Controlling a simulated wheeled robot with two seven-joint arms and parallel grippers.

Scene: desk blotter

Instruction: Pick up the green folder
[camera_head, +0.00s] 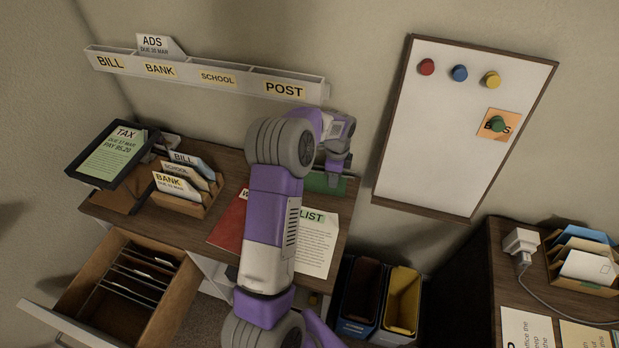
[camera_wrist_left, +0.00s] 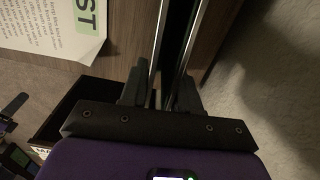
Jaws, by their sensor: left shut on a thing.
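The green folder (camera_head: 326,184) shows as a dark green strip at the back right of the desk, partly hidden by my left arm and gripper. My left gripper (camera_head: 337,166) is directly above it, shut on it at its upper edge. My right gripper is out of view.
A LIST sheet (camera_head: 317,245) and a red folder (camera_head: 228,222) lie on the desk (camera_head: 232,170). A wall rack (camera_head: 205,78) hangs behind, and a whiteboard (camera_head: 450,130) to the right. A drawer (camera_head: 70,318) stands open at left. Two bins (camera_head: 403,300) stand below right.

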